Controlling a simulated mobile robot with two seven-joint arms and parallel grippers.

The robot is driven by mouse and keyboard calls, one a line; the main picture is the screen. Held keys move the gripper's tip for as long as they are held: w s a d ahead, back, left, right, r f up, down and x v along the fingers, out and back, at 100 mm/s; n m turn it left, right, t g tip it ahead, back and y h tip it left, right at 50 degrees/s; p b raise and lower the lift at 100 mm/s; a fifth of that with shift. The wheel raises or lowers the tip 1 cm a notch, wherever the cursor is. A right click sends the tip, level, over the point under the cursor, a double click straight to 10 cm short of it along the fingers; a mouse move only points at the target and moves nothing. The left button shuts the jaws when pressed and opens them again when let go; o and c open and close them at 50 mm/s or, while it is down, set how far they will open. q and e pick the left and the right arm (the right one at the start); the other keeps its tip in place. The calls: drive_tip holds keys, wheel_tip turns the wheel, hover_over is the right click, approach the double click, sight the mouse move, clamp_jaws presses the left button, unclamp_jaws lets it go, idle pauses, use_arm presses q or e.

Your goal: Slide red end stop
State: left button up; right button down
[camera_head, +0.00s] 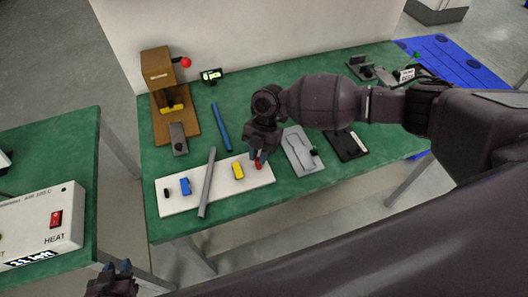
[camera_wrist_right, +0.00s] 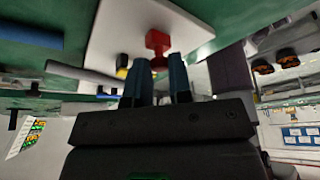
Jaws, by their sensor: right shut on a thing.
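The red end stop (camera_head: 259,164) sits at the right end of the white board (camera_head: 215,200) on the green table. My right gripper (camera_head: 258,156) is at it from above and is shut on it. In the right wrist view the red end stop (camera_wrist_right: 158,42) shows at and beyond the tips of my right gripper's fingers (camera_wrist_right: 168,70). A yellow block (camera_head: 238,170) is on the board to its left. A grey bar (camera_head: 207,183) lies across the board, and a blue block (camera_head: 185,186) is further left. My left gripper (camera_head: 118,272) is low at the left, away from the table; its jaws are unclear.
A blue rod (camera_head: 220,126) lies behind the board. A wooden stand with a red knob (camera_head: 157,80) is at the back left. A grey plate (camera_head: 303,152) and a black plate (camera_head: 347,144) lie to the right. A heater box (camera_head: 40,225) is on the left table.

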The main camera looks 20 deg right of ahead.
drive_tip(key=a, duration=0.2)
drive_tip(key=shift+a, duration=0.3)
drive_tip(key=c, duration=1)
unclamp_jaws()
drive_tip(key=v, duration=1)
drive_tip(key=shift+w+d+r+b, duration=0.15)
drive_tip(key=shift+r+b, duration=0.15)
drive_tip(key=shift+r, duration=0.05)
